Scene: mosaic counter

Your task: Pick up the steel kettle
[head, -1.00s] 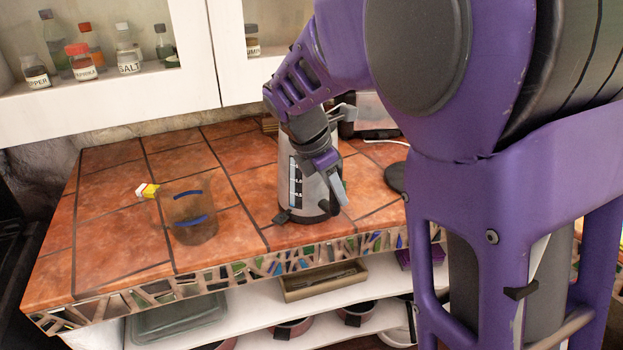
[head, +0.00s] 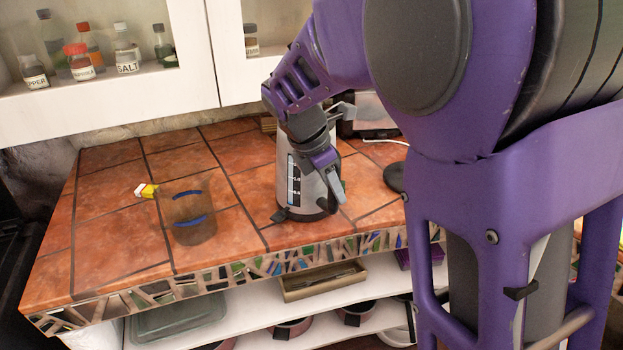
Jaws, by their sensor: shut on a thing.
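The steel kettle (head: 298,197) stands upright near the front edge of the tiled counter (head: 110,235), with a dark base and a level window on its side. My gripper (head: 335,180) is at the kettle's right front side, shut on it. My wrist covers the kettle's top, and the handle is mostly hidden behind the gripper. I cannot tell whether the kettle's base is clear of the tiles.
A clear cup with blue marks (head: 191,215) stands left of the kettle, with a small yellow and white item (head: 146,190) behind it. A dark round disc (head: 396,178) lies to the right. Cabinets with spice jars (head: 80,62) hang above; an open shelf (head: 250,318) is below.

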